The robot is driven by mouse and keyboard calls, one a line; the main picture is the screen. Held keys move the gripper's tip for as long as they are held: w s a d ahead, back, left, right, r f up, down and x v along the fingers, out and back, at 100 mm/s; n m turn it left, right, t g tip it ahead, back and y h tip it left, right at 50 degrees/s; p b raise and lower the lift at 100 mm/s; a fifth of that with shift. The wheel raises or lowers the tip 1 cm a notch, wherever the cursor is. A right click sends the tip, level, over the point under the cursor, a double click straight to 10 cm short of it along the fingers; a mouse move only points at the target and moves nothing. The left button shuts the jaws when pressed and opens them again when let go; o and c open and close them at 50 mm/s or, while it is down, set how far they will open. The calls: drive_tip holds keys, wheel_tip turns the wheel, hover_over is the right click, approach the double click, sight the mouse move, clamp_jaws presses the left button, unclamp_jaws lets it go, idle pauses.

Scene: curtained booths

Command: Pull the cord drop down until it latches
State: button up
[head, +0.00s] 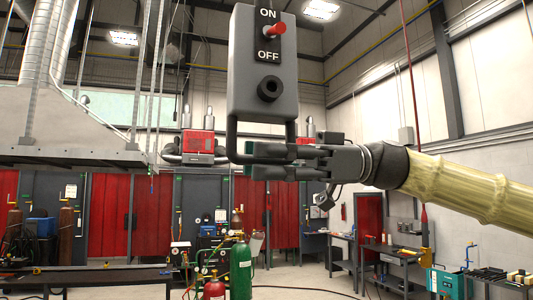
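A grey box (260,62) with an ON/OFF label and a red toggle hangs at top centre in the head view. My gripper (268,161) reaches in from the right at the handle's bottom bar. One finger shows above the bar's level and one below. The fingers overlap the bar, so whether they clamp it is unclear.
Red curtains (110,215) and grey booth panels line the back. Green and red gas cylinders (240,270) stand on the floor below. A dark table (100,277) is at lower left, workbenches (395,262) at right. A red cord (412,100) hangs behind my arm. Air around the box is clear.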

clamp_jaws()
drive_tip(key=shift+f, duration=0.2)
wheel_tip(320, 180, down, 37)
drive_tip(key=b, duration=3.5)
